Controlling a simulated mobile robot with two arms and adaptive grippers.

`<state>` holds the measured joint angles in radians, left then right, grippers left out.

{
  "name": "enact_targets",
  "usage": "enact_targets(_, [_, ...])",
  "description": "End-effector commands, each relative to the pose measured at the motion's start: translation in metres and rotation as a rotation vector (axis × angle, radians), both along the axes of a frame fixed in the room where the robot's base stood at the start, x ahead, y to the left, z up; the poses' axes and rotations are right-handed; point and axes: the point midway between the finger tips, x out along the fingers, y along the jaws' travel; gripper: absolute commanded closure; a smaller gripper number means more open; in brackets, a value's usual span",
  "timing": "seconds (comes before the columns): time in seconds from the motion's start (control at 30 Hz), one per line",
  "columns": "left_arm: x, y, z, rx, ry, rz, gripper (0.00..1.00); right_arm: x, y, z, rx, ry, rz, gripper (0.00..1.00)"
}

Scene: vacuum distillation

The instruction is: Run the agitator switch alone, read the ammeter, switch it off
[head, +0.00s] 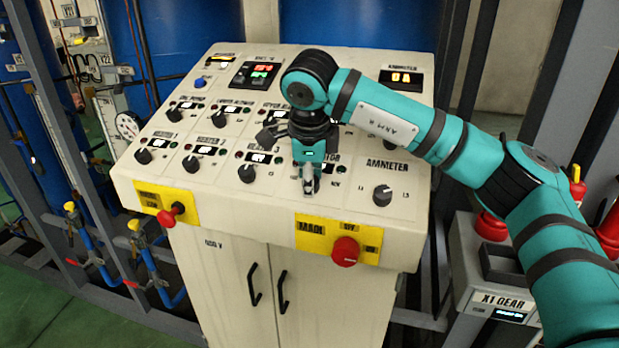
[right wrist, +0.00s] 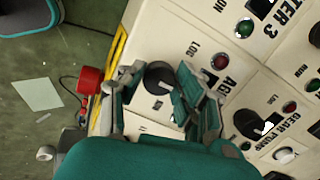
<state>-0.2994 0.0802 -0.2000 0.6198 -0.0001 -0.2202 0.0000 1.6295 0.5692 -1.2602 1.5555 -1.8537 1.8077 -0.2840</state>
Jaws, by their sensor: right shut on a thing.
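My right gripper (head: 309,186) points down at the front row of the sloped control panel (head: 345,207). In the right wrist view its fingers (right wrist: 157,92) are shut around the black agitator knob (right wrist: 159,75), beside a label partly reading "AGI". In the head view the gripper covers most of that knob and its label. The ammeter display (head: 401,78) at the panel's top right appears to read "0A". The black ammeter selector knob (head: 382,195) sits to the right of the gripper. My left gripper is not in view.
Other black knobs with small displays (head: 206,150) fill the panel around the gripper. A red button (head: 345,252) and a red-handled switch (head: 170,215) stick out from the front edge. Red-topped equipment (head: 491,226) stands at right.

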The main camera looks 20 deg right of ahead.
Motion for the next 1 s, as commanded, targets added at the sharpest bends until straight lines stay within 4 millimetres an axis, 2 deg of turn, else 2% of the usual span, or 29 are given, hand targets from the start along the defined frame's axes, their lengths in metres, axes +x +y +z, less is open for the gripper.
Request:
enact_targets(0.07, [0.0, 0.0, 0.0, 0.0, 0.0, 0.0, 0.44, 0.0, 0.0, 0.001, 0.0, -0.002, -0.001, 0.99])
enact_targets(0.1, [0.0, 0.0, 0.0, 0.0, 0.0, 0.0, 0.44, 0.0, 0.0, 0.001, 0.0, -0.002, -0.001, 0.64])
enact_targets(0.27, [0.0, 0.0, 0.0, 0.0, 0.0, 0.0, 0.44, 0.0, 0.0, 0.001, 0.001, -0.002, -0.002, 0.44])
enact_targets(0.53, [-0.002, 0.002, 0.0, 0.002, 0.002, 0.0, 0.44, 0.0, 0.0, 0.001, 0.001, -0.001, -0.002, 0.44])
enact_targets(0.67, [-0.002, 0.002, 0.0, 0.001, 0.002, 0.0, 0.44, -0.003, 0.001, 0.011, 0.001, -0.004, -0.001, 0.44])
enact_targets(1.0, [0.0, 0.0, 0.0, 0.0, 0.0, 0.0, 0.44, -0.024, 0.008, 0.076, 0.0, -0.005, 0.0, 0.44])
